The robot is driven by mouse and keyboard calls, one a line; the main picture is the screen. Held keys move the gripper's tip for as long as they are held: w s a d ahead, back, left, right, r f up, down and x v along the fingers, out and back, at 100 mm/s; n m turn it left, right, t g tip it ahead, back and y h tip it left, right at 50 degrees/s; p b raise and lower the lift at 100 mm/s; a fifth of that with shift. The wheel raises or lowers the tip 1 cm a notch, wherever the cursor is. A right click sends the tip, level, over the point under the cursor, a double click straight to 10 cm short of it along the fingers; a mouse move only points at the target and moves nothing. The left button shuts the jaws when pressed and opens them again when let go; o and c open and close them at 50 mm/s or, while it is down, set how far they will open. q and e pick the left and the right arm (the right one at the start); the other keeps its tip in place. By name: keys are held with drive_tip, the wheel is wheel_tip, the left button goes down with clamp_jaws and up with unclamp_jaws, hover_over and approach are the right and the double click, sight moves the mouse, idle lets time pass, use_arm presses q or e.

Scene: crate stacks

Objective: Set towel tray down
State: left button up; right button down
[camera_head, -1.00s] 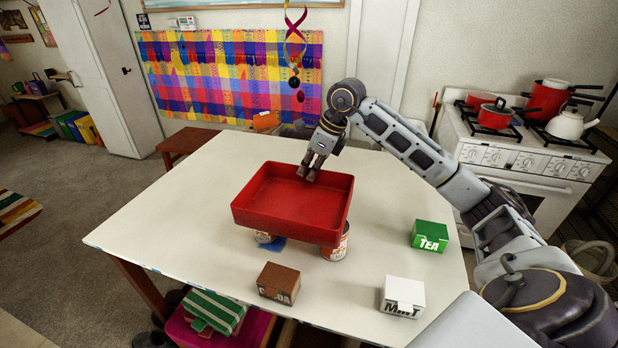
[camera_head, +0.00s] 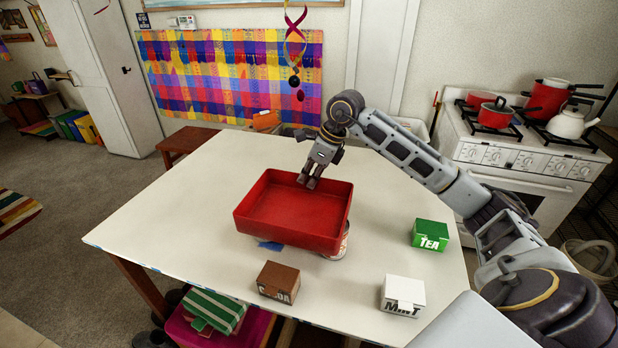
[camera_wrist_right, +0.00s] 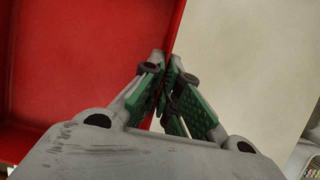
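The tray is red and looks empty (camera_head: 285,230). It hangs roughly level above the middle of the white table (camera_head: 190,220). My right gripper (camera_head: 309,182) is at its far wall. In the right wrist view, the green-padded fingers (camera_wrist_right: 168,72) are closed together on the red tray's rim (camera_wrist_right: 164,42), with the tray's inside to the left. A can (camera_head: 341,248) shows partly below the tray's front right corner, and a blue patch (camera_head: 271,245) shows below its front edge. The gap between tray and table is hard to judge. My left gripper is not in view.
A brown cocoa box (camera_head: 278,281), a white mint box (camera_head: 402,295) and a green tea box (camera_head: 430,234) stand in front and to the right of the tray. The table's left side is clear. Striped towels (camera_head: 214,309) lie on a magenta thing below the table's front edge.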

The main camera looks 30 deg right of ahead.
drive_tip(key=c, duration=1.6)
unclamp_jaws()
drive_tip(key=shift+c, duration=0.2)
drive_tip(key=shift+r, duration=0.1)
drive_tip(key=shift+d+r, duration=0.1)
drive_tip(key=shift+r, duration=0.3)
drive_tip(key=v, duration=1.1)
drive_tip(key=shift+s, duration=0.15)
drive_tip(key=shift+d+r, duration=0.1)
drive_tip(key=shift+r, duration=0.05)
